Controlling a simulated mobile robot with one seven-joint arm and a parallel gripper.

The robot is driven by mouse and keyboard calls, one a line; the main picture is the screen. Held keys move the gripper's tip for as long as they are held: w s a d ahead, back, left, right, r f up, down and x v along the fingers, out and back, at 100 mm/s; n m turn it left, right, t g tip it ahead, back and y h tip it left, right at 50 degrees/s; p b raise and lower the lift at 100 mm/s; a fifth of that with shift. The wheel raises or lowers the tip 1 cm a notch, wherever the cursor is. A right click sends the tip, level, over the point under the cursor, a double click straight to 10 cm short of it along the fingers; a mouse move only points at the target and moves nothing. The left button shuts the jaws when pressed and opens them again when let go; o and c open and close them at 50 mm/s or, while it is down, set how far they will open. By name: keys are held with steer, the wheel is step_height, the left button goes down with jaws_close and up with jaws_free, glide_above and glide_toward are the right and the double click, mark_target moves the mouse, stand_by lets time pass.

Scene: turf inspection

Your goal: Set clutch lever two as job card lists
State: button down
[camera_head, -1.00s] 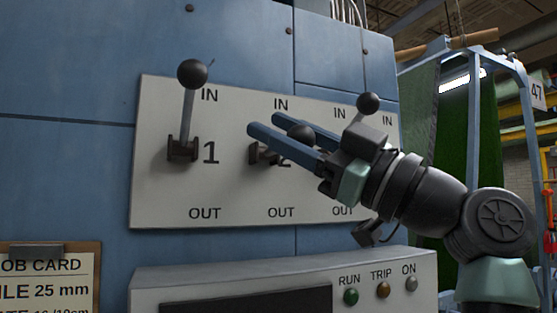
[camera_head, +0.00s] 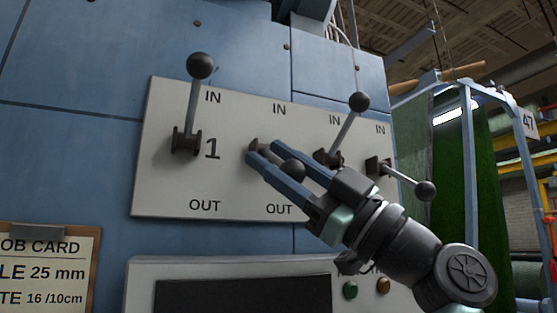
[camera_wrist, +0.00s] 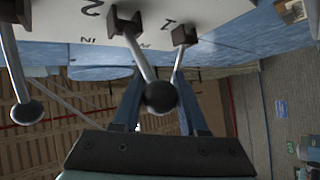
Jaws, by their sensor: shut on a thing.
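Lever two's black ball knob (camera_head: 293,168) is between the two blue fingers of my gripper (camera_head: 268,152), which is shut on it. In the wrist view, the knob (camera_wrist: 160,96) is between the fingers and its rod runs to a dark bracket (camera_wrist: 124,18). Lever two sticks outward from the panel, tilted somewhat below level. My gripper hides most of its rod and the number 2 in the head view. The job card (camera_head: 47,265) is at lower left, cut off; it shows 25 mm and 16 /10cm. No lever setting is readable on it.
On the white panel (camera_head: 165,200), lever one (camera_head: 193,100) stands up at IN. The third lever (camera_head: 348,130) tilts up toward IN, and a fourth lever (camera_head: 405,180) slants downward. A console (camera_head: 210,268) with green and amber lamps is below the panel.

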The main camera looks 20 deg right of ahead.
steer(key=shift+w+a+f, duration=0.1)
steer(key=shift+w+f, duration=0.1)
steer(key=shift+f, duration=0.25)
steer(key=c, duration=0.7)
jaws_free()
steer(key=shift+o, duration=1.2)
steer(key=shift+r, duration=0.15)
steer(key=b+v, duration=0.4)
steer(key=v, duration=0.9)
steer(key=shift+b, duration=0.35)
